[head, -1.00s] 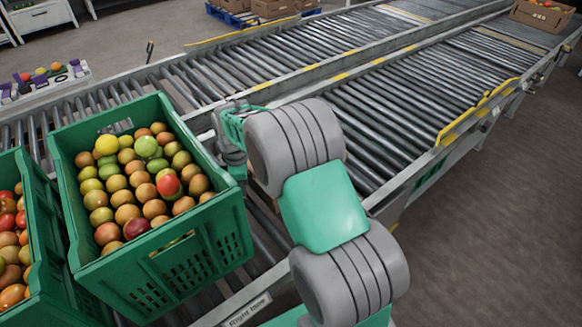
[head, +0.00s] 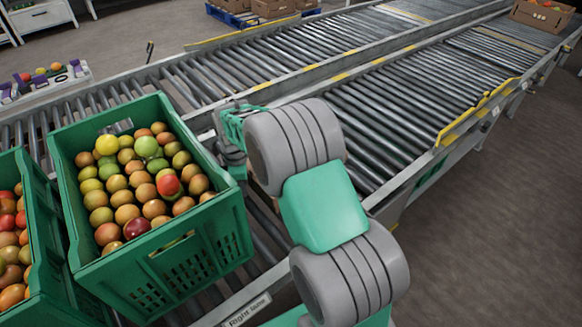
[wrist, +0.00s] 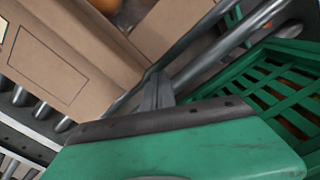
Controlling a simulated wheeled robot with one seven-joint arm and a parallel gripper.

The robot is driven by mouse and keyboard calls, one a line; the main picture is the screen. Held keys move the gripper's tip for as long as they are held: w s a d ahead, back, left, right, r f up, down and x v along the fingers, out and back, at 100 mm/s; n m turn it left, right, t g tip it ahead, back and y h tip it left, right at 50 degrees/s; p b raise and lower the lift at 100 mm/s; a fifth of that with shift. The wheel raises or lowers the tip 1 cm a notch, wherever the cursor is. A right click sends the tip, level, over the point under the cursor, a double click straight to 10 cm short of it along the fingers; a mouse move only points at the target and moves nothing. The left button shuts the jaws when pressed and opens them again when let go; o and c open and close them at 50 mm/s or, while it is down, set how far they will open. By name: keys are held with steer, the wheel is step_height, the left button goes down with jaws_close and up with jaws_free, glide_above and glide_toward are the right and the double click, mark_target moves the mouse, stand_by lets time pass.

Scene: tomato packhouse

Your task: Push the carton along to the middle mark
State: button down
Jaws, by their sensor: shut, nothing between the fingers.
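A brown cardboard carton (wrist: 75,60) fills the upper left of the wrist view, its side panel close to my fingers. In the head view only a sliver of the carton (head: 258,188) shows behind my arm, on the near roller lane; the rest is hidden. My gripper (wrist: 157,92) is shut and empty, its fingertips right by the carton's lower edge. I cannot tell whether they touch it. In the head view my gripper (head: 230,155) is partly hidden between the green crate and my arm. Several yellow marks (head: 340,77) lie along the rail; which one is the middle mark is unclear.
A green crate (head: 160,255) of tomatoes stands close left of my gripper, with another crate (head: 45,290) beyond it. The rollers (head: 400,110) ahead are clear. Another carton (head: 545,14) stands at the far right end. A yellow guide rail (head: 475,110) edges the lane's right side.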

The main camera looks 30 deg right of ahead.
stand_by(0.4)
steer(key=shift+w+d+p, duration=0.15)
steer(key=shift+w+d, duration=0.05)
steer(key=shift+d, duration=0.8)
steer(key=shift+w+d+p, duration=0.15)
steer(key=shift+d+p, duration=0.05)
steer(key=shift+d, duration=0.75)
steer(key=shift+w+d+p, duration=0.15)
steer(key=shift+w+d, duration=0.05)
steer(key=shift+d, duration=0.8)
steer(key=shift+w+d, duration=0.25)
steer(key=shift+d, duration=0.85)
steer(key=shift+w+d, duration=0.2)
steer(key=shift+d, duration=0.9)
steer(key=shift+w+d+p, duration=0.15)
steer(key=shift+w+d, duration=0.1)
steer(key=shift+d, duration=1)
steer(key=shift+w+d+p, duration=0.2)
steer(key=shift+d, duration=1)
steer(key=shift+w+d+p, duration=0.15)
steer(key=shift+w+d, duration=0.1)
steer(key=shift+d, duration=1)
steer(key=shift+w+d, duration=0.35)
steer(key=shift+d, duration=1.6)
steer(key=shift+w+d, duration=0.4)
steer(key=shift+d, duration=1.6)
steer(key=shift+w+d, duration=0.35)
steer(key=shift+d, duration=1.6)
steer(key=shift+p, duration=0.3)
